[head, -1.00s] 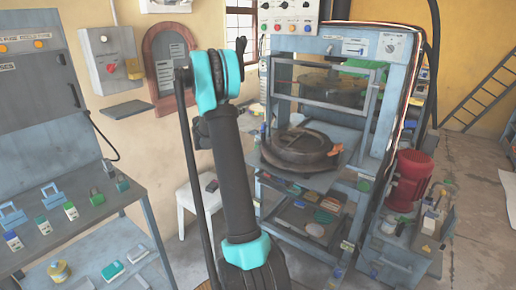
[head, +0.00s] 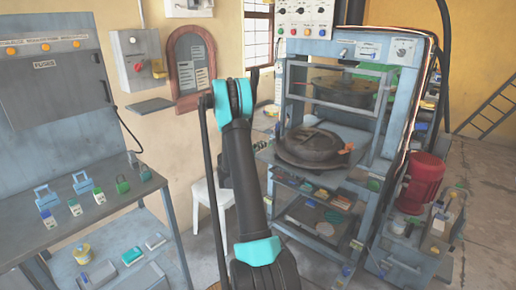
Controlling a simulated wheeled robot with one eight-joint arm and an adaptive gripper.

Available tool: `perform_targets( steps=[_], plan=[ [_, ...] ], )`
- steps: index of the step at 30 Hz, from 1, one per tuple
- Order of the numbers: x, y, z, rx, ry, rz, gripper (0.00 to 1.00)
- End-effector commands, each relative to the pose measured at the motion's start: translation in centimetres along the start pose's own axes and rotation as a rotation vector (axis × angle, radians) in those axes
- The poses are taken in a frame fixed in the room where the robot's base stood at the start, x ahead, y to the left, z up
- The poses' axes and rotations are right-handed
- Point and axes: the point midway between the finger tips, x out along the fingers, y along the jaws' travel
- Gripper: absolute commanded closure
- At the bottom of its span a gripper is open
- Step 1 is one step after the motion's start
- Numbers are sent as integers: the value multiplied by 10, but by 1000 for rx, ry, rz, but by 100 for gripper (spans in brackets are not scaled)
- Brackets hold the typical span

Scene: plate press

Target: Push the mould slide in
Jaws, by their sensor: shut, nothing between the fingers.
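The plate press (head: 416,110) is a grey-blue frame right of centre. Its mould slide holds a round dark mould (head: 312,147) with an orange-brown piece at its right edge. The slide sticks out from the front of the press, below the framed guard (head: 335,103). My arm rises in front, left of the press, and its elbow stands near the press's left side. My gripper cannot be made out; the arm's far end is hidden behind its own links. Whether anything touches the slide cannot be seen.
A grey bench (head: 150,185) with padlocks and tags stands at left under a fuse cabinet (head: 50,80). A white stool (head: 203,194) stands behind my arm. A red motor (head: 424,182) sits at the press's right. Lower press shelves hold clutter. Floor is open at far right.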

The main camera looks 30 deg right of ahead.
Motion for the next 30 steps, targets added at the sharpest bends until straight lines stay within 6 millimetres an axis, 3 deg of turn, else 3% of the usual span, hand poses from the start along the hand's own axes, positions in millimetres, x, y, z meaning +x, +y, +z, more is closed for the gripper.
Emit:
perform_targets(
  steps=[6,12,30],
  plan=[
    [41,-1,0,0,0,-2,100],
    [64,0,0,0,0,0,100],
    [74,0,0,0,0,0,100]
  ],
)
